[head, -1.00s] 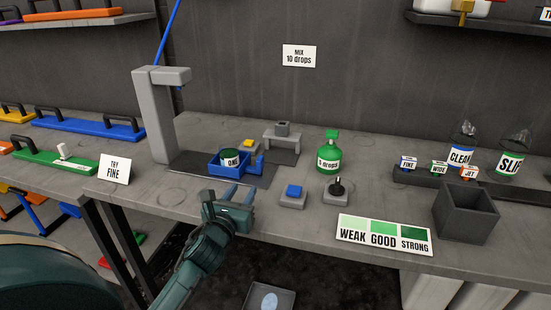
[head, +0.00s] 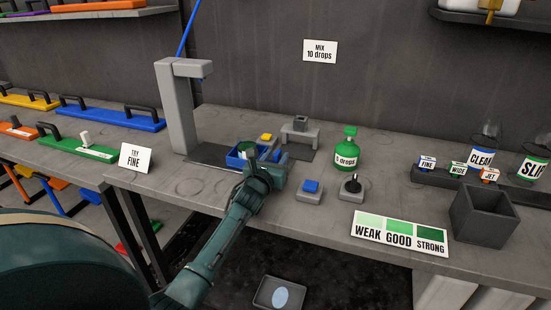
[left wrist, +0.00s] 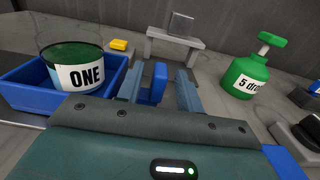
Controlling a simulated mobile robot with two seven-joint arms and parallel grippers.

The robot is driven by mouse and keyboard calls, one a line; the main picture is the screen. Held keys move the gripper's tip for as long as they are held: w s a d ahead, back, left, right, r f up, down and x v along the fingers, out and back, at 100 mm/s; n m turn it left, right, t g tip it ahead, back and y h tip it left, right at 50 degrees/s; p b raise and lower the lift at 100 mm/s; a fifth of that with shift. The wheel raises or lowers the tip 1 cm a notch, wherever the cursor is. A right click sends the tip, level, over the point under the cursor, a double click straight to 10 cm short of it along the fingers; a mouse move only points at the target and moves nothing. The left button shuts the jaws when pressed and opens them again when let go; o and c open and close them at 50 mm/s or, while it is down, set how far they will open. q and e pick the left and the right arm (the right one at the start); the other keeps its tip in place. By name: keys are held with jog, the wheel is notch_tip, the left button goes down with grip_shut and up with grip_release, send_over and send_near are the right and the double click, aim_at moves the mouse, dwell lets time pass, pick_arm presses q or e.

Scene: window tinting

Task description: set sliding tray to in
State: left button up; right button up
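The sliding tray (head: 234,160) is a small blue open box on a dark base plate under the grey stand. In the left wrist view the tray (left wrist: 30,95) is at the left, with a cup labelled ONE (left wrist: 78,72) in it. The tray's blue handle (left wrist: 158,82) stands upright between the fingers of my left gripper (head: 266,168). The fingers are apart, with a gap visible on both sides of the handle. In the head view my gripper hides the handle and part of the tray. My right gripper is not in view.
A grey stand (head: 176,110) rises behind the tray. A yellow button (head: 268,137), a small grey bench (head: 301,132), a green bottle (head: 347,152), a blue button (head: 311,187) and a black-knobbed switch (head: 351,186) are nearby. The TRY FINE sign (head: 136,158) is at the left.

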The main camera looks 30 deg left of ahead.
pick_arm(q)
grip_shut()
dwell(0.4)
